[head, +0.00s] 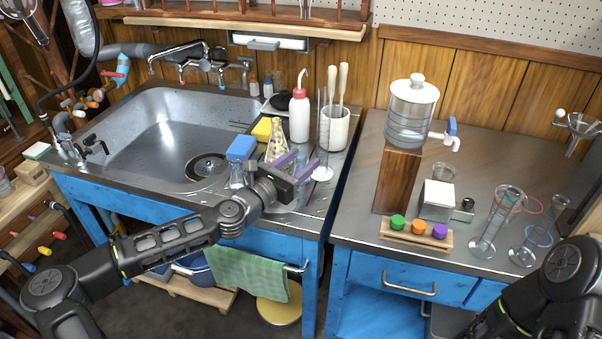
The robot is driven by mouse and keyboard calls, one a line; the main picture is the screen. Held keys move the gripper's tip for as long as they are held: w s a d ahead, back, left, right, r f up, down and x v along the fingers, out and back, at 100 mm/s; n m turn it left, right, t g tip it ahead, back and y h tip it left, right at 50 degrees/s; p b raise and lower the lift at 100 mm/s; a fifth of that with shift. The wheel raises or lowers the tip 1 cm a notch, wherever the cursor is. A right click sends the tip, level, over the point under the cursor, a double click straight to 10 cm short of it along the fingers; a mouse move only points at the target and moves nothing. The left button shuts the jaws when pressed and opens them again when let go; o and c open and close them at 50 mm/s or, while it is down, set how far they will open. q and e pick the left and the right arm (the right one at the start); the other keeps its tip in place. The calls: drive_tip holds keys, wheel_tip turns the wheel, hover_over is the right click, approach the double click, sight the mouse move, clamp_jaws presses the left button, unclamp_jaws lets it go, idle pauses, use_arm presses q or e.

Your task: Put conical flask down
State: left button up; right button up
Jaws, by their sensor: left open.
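A pale, speckled, cone-shaped vessel (275,144), which looks like the conical flask, stands upright on the draining side of the sink unit, narrow end up. My left gripper (293,167) is just in front of it, its two purple-grey fingers apart. The fingers and wrist hide the vessel's lower part, so I cannot tell whether they touch it. Clear glass also shows left of the wrist, under a blue block; its shape is unclear. My right arm comes in at the bottom right, but its gripper does not show.
A blue sponge (242,148) is left. The sink (160,140) is empty. The right bench holds a dispenser (411,115) and glassware.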

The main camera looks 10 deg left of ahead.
idle(0.6)
use_arm(q)
clamp_jaws()
idle(0.3)
